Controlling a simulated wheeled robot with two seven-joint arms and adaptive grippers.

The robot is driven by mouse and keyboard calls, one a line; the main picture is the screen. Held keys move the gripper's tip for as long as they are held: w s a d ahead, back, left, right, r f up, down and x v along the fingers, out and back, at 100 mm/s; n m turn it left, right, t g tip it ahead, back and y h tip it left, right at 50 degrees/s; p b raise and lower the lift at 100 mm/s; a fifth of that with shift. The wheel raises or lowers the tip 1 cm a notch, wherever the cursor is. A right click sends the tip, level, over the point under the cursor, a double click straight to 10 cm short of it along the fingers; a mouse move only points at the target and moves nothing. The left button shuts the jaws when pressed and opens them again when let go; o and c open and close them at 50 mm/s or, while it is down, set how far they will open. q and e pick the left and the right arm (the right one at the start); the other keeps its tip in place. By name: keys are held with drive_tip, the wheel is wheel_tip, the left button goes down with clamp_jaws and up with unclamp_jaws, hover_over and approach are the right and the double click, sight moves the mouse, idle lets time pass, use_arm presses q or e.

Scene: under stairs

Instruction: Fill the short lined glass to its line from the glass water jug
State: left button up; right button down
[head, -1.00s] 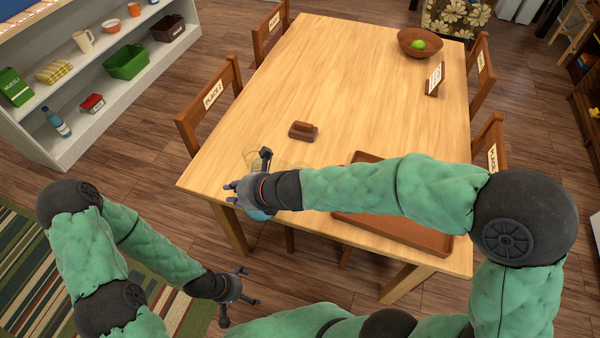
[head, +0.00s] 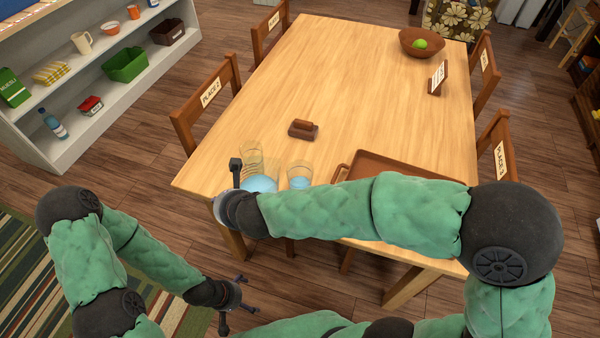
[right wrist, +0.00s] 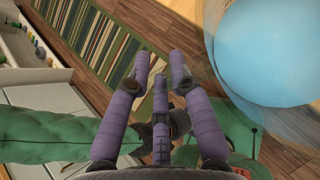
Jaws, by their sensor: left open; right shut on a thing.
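The glass water jug (head: 258,184) is clear with blue water low in it, at the table's near left corner. It looks close to upright; I cannot tell whether it touches the table. My right gripper (head: 235,180) is shut on it at its left side, and the wrist hides part of it. In the right wrist view the jug's blue water (right wrist: 275,50) fills the upper right. The short lined glass (head: 299,175) stands just right of the jug with pale blue water in its lower part; its line cannot be made out. My left gripper (head: 238,293) is open and empty, below the table edge.
A brown tray (head: 375,165) lies on the near right of the table, partly behind my right arm. A small brown wooden block (head: 303,130) lies beyond the glass. A bowl (head: 422,43) with a green fruit and a sign (head: 437,78) stand far off.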

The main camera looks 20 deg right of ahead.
use_arm(q)
wheel_tip(320, 180, up, 3)
drive_tip(key=p, duration=0.4)
drive_tip(key=shift+r, duration=0.2)
use_arm(e)
drive_tip(key=r, duration=0.3)
drive_tip(key=shift+s+a+r, duration=0.1)
drive_tip(key=shift+a+r, duration=0.1)
drive_tip(key=shift+a, duration=0.1)
use_arm(q)
drive_tip(key=shift+s, duration=0.1)
use_arm(e)
drive_tip(key=shift+d+h, duration=0.1)
drive_tip(key=shift+h, duration=0.2)
